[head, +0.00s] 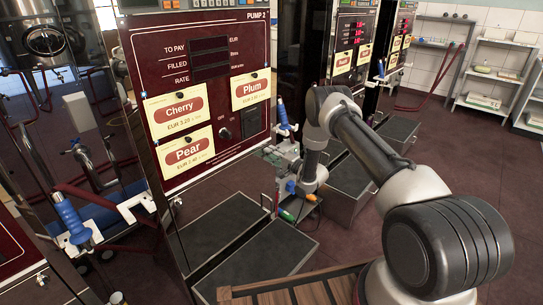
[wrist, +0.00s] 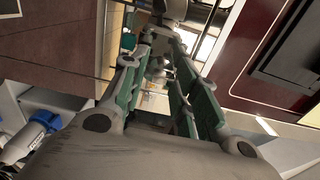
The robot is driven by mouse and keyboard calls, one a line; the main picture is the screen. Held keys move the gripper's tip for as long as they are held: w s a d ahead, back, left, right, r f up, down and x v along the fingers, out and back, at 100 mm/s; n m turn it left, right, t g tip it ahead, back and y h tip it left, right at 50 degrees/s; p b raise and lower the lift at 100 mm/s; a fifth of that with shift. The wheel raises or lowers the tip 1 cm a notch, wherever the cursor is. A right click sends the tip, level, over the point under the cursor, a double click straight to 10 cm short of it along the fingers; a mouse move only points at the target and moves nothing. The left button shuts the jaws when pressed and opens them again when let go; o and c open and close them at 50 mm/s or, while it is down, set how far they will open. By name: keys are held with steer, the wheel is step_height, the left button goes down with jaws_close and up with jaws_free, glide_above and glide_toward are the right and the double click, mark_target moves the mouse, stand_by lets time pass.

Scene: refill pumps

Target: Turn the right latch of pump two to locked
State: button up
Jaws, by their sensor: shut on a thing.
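Pump two (head: 205,85) stands at centre left in the head view, its dark red front labelled PUMP 2. My gripper (wrist: 162,45) shows in the wrist view with its two green-padded fingers reaching forward and closing in toward their tips. The fingers are shut on a small grey metal part, taken to be the right latch (wrist: 157,66), low on the pump's right side. In the head view my arm comes down from the right beside the pump, and the wrist hides the latch and fingertips. The latch's angle cannot be told.
A blue-handled nozzle (head: 284,116) hangs at the pump's right edge, close to my arm. Another blue-handled nozzle (head: 70,217) is at the left. Dark trays (head: 255,262) stand low in front of the pump. Another pump (head: 351,45) stands behind. Open floor lies to the right.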

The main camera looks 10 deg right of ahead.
stand_by(0.3)
steer(key=o, duration=1)
steer(key=shift+d, duration=0.1)
steer(key=v, duration=1.2)
